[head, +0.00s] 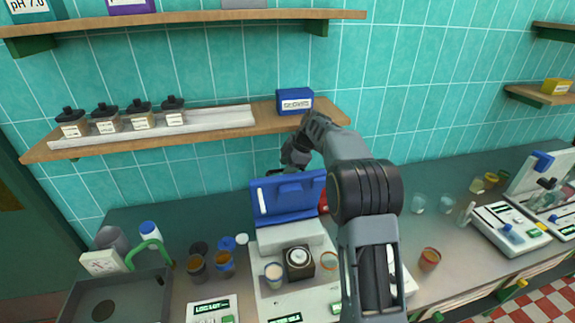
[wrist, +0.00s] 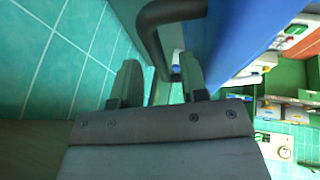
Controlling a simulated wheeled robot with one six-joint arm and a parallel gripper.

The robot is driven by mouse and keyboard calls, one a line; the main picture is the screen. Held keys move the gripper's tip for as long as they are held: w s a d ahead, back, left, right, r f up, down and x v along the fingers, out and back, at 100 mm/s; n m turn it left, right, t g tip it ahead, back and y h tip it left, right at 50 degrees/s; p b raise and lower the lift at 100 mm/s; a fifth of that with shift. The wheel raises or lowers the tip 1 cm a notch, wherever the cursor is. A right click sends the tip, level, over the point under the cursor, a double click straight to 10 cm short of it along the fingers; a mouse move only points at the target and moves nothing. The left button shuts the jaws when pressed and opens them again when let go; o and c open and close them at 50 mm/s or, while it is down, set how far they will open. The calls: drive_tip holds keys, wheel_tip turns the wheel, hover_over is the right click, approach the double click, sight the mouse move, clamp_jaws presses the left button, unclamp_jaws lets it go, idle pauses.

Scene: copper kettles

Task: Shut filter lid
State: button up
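The blue filter lid (head: 290,198) stands raised, close to upright, at the back of a white machine (head: 292,240) in the head view. In the wrist view its blue face (wrist: 235,30) fills the upper right, with a dark curved handle (wrist: 150,35) beside it. My gripper (wrist: 158,80) is open, with its two fingers apart. The handle's lower end shows between or just beyond the fingertips; I cannot tell if they touch. In the head view my gripper (head: 283,170) is just above and behind the lid's top edge, and its fingers are partly hidden.
A shelf (head: 220,126) with several dark-topped jars and a blue box (head: 295,101) is close above my wrist. Brown jars stand left, a grey tray (head: 115,300) at front left.

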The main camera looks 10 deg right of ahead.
drive_tip(key=shift+f, duration=0.15)
clamp_jaws()
idle(0.4)
